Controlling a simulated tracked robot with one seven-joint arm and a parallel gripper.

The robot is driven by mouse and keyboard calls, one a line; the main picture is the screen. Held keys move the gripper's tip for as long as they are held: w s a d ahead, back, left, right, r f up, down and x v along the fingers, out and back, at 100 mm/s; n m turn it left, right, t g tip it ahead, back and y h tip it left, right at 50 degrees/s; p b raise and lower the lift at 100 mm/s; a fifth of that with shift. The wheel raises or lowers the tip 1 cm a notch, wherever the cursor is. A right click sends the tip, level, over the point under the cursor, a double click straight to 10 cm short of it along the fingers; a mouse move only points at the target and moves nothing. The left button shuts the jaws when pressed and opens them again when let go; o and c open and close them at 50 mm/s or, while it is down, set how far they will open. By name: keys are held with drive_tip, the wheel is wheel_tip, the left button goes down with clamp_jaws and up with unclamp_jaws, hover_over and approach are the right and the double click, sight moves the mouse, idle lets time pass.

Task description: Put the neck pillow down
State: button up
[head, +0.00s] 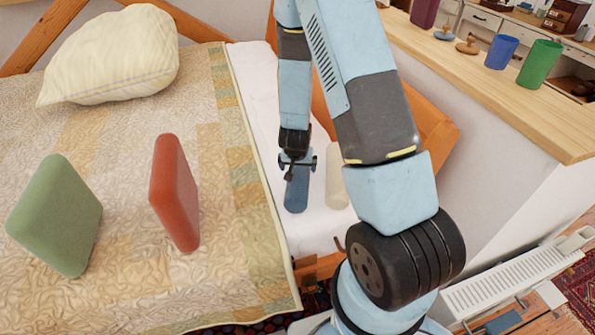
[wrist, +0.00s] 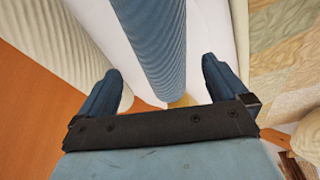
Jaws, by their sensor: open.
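A blue ribbed roll, which I take to be the neck pillow (head: 297,191), lies on the white strip of the bed. My gripper (head: 297,163) is over its far end and is open. In the wrist view the blue neck pillow (wrist: 155,40) runs between the two spread fingers of my gripper (wrist: 163,72), with a gap to each finger. A cream ribbed roll (head: 337,188) lies to its right; it also shows at the left of the wrist view (wrist: 55,42). My arm hides part of the area beside the cream roll.
A green cushion (head: 55,215) and a red cushion (head: 174,194) stand on the patterned quilt (head: 130,275). A pale pillow (head: 115,55) lies at the bed's head. The orange wooden bed frame (head: 433,125) and a ledge (head: 500,90) with cups are at the right.

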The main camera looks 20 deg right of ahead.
drive_tip(key=shift+v, duration=1.5)
drive_tip(key=s+a+r+n+t+y, duration=0.1)
drive_tip(key=s+r+y, duration=0.1)
drive_tip(key=r, duration=1.1)
drive_tip(key=s+a+r+n+y, duration=0.1)
drive_tip(key=s+a+r, duration=0.15)
drive_tip(key=r, duration=1.05)
drive_tip(key=s+d+r+n, duration=0.1)
drive_tip(key=s+d+r, duration=0.1)
drive_tip(key=s+r, duration=0.6)
drive_tip(key=s+d+r+n+h, duration=0.1)
drive_tip(key=s+d+r, duration=0.2)
drive_tip(key=s+r, duration=0.4)
drive_tip(key=s, duration=0.5)
drive_tip(key=shift+s+r+t, duration=0.3)
drive_tip(key=shift+s+r, duration=0.05)
drive_tip(key=shift+r, duration=0.05)
